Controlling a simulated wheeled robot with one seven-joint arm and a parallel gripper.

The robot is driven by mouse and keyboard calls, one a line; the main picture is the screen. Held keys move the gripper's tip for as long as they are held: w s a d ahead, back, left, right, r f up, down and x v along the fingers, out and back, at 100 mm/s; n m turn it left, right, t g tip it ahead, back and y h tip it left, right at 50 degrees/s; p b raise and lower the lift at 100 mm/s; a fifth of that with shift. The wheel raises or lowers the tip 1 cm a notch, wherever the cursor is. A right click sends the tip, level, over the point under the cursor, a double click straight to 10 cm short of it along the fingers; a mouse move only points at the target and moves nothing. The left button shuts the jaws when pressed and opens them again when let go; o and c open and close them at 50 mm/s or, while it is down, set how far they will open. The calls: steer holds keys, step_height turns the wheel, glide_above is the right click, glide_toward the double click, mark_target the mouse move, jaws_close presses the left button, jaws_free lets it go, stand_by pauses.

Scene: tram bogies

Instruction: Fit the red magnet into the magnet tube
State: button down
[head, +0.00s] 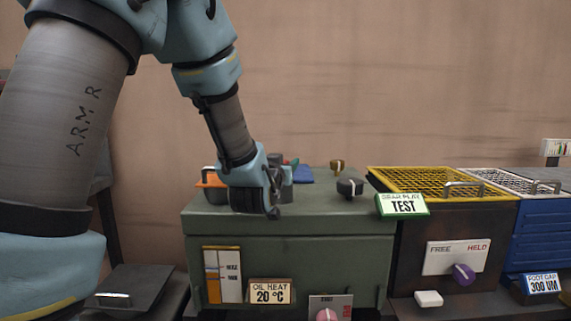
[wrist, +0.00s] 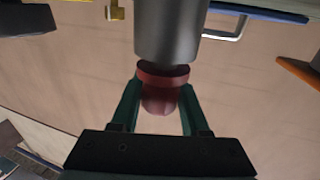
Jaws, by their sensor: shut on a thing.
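In the wrist view, my gripper (wrist: 160,102) has its two green fingers shut on the red magnet (wrist: 162,76). The magnet is round, with a wider rim at its upper end and a narrower body between the fingers. A grey cylinder (wrist: 171,30), which looks like the magnet tube, is just above it in the picture. A dark band shows between them; whether the magnet touches the tube or enters it, I cannot tell. In the head view, my gripper (head: 272,196) is low over the green box's top, and my wrist hides the magnet.
The green box (head: 300,240) carries an orange piece with a handle (head: 211,181), a blue piece (head: 303,174), and dark and brass knobs (head: 350,187). A green TEST sign (head: 402,205) stands at its right edge. Yellow-mesh (head: 430,182) and blue (head: 540,235) bins stand further right.

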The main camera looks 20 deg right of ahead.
steer(key=shift+f, duration=0.35)
steer(key=shift+c, duration=1.6)
jaws_free()
steer(key=shift+b, duration=0.3)
steer(key=b+v, duration=0.1)
steer(key=v, duration=0.3)
steer(key=b+v, duration=0.1)
steer(key=v, duration=0.3)
steer(key=shift+s+a+f+b, duration=0.2)
steer(key=shift+s+f+b, duration=0.05)
steer(key=shift+b, duration=0.05)
steer(key=shift+s+a+b, duration=0.3)
steer(key=shift+b, duration=0.9)
steer(key=shift+s+a+r+b, duration=0.2)
steer(key=shift+s+a+b, duration=0.3)
steer(key=shift+b, duration=0.5)
steer(key=shift+d, duration=0.1)
